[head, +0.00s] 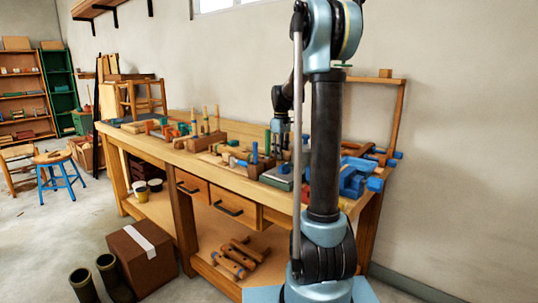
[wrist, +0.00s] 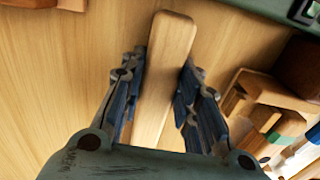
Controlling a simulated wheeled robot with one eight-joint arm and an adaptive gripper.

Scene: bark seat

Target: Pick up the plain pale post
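A plain pale post (wrist: 168,45) with a rounded end shows in the wrist view, against the wooden bench top (wrist: 60,75). My gripper (wrist: 162,65) has its two dark fingers parted, one on each side of the post. A narrow gap shows along the left finger; the right finger is very close to the post, and I cannot tell if it touches. The post's lower end is hidden behind my gripper body. In the head view my gripper (head: 281,143) points down over the bench, and I cannot make out the post there.
To the right in the wrist view lie wooden pieces (wrist: 265,115), one with a green part, and a dark brown object (wrist: 303,65). In the head view a blue vise (head: 355,180) and wooden blocks with upright pegs (head: 205,135) crowd the workbench (head: 160,150).

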